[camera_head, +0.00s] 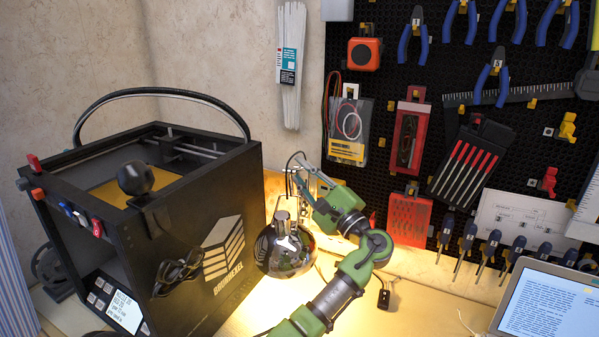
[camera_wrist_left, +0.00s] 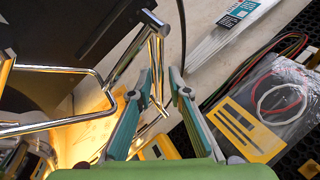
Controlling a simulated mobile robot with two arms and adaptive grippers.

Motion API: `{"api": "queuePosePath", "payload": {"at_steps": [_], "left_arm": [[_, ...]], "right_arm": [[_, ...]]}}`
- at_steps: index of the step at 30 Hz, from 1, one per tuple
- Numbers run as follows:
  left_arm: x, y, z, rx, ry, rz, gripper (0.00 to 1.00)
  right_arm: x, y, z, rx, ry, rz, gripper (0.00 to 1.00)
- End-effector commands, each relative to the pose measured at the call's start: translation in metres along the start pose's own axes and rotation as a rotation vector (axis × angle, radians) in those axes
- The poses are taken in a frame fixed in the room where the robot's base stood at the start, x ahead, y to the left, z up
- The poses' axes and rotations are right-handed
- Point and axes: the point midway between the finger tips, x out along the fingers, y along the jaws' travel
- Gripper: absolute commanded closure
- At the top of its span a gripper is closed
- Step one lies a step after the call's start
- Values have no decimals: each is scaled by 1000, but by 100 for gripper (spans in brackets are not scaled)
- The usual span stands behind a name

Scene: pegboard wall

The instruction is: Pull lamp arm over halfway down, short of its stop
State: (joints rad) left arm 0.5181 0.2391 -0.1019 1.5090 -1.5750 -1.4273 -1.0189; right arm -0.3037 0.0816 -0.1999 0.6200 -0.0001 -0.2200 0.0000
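The lamp has a dark, shiny round shade (camera_head: 284,252), lit underneath, between the black printer and my left arm. Its thin metal lamp arm (camera_head: 293,165) rises behind the shade. In the left wrist view the chrome rods of the lamp arm (camera_wrist_left: 52,69) come in from the left and meet at a joint near the top middle. My left gripper (camera_head: 306,182) is at the lamp arm, above the shade. In the left wrist view its two teal fingers (camera_wrist_left: 165,88) are apart, with a thin chrome rod showing in the gap; contact is unclear. My right gripper is out of view.
A black box-shaped printer (camera_head: 185,235) stands close on the left. The pegboard (camera_head: 400,85) behind holds pliers, screwdrivers and bagged parts, including a bag of wires (camera_head: 349,125). A tablet (camera_head: 548,305) stands at the lower right. White cable ties (camera_head: 290,65) hang above.

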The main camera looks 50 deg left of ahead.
Motion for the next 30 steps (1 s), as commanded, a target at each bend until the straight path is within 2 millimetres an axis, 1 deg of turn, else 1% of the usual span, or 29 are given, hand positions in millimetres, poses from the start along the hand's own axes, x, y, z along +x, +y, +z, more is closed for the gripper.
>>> {"api": "queuePosePath", "payload": {"at_steps": [2, 5, 7, 10, 14, 17, 24, 27, 30], "left_arm": [[0, 0, 0, 0, 0, 1, 79], [0, 1, 0, 2, -1, 3, 79], [0, 1, 0, 3, -2, 5, 79], [0, 2, 0, 4, -2, 6, 79], [-11, 2, 0, 4, -1, 6, 79], [-29, 2, -1, 4, 2, 6, 79], [-81, 0, -1, 3, 3, 4, 79], [-99, -1, -1, 2, 2, 3, 79], [-112, -1, -1, 2, 1, 3, 79]], "right_arm": [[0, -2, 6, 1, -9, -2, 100], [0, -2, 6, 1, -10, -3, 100], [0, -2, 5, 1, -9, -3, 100], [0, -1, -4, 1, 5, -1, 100], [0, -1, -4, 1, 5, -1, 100], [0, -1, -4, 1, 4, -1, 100], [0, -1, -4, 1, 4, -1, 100], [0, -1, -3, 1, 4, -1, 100], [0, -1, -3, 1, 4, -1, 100]]}}
